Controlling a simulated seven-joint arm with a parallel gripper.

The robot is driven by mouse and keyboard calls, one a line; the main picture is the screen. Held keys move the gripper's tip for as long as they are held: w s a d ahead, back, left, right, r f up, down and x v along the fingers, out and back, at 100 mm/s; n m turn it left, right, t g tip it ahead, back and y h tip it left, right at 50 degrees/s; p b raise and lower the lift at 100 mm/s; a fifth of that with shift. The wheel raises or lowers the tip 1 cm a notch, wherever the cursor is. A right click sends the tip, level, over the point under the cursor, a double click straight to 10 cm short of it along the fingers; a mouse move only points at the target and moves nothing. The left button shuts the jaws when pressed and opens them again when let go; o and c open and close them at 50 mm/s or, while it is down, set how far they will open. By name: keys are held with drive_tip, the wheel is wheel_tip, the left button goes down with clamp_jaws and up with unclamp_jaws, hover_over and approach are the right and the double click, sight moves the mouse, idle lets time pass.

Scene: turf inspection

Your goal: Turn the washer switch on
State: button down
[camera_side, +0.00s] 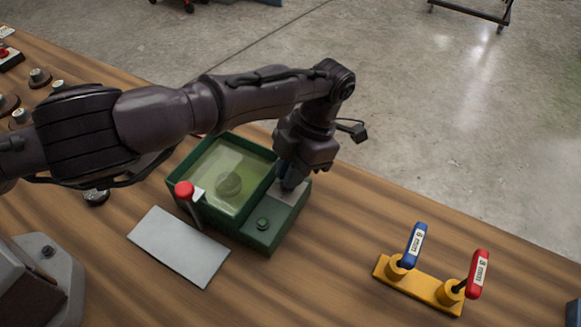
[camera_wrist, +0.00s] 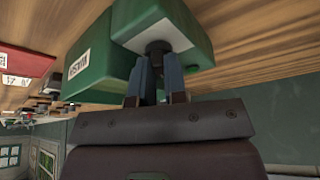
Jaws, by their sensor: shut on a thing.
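The washer is a green box (camera_side: 230,238) in the middle of the table, with a basin of cloudy greenish liquid (camera_side: 215,165). On its right part are a small round green button (camera_side: 263,223) and a pale grey plate (camera_side: 292,208). My gripper (camera_side: 288,186) reaches down over that plate from above. In the wrist view, my gripper (camera_wrist: 159,62) is shut on a dark knob-like part, probably the switch (camera_wrist: 157,46), at the grey plate (camera_wrist: 152,17). The fingers largely hide this part, and I cannot tell its setting. The green housing (camera_wrist: 105,65) bears a white label.
A red-topped stick (camera_side: 185,189) stands at the washer's left edge, close below my arm. A flat grey plate (camera_side: 178,247) lies in front. A yellow stand (camera_side: 420,287) holds blue and red-handled tools at right. Several small round parts (camera_side: 39,77) sit at far left.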

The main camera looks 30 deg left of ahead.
drive_tip(key=m, duration=0.2)
drive_tip(key=m+t+y, duration=0.1)
drive_tip(key=m, duration=0.2)
drive_tip(key=shift+s+d+m+t, duration=0.1)
drive_tip(key=shift+d+m+t, duration=0.2)
drive_tip(key=shift+m, duration=0.1)
drive_tip(key=m+t, duration=0.1)
drive_tip(key=m, duration=0.2)
drive_tip(key=m+t+y, duration=0.1)
drive_tip(key=m, duration=0.2)
drive_tip(key=shift+s, duration=0.15)
drive_tip(key=shift+m, duration=0.3)
drive_tip(key=c, duration=1.4)
unclamp_jaws()
drive_tip(key=shift+c, duration=0.2)
drive_tip(key=v, duration=1.3)
drive_tip(key=shift+s, duration=0.25)
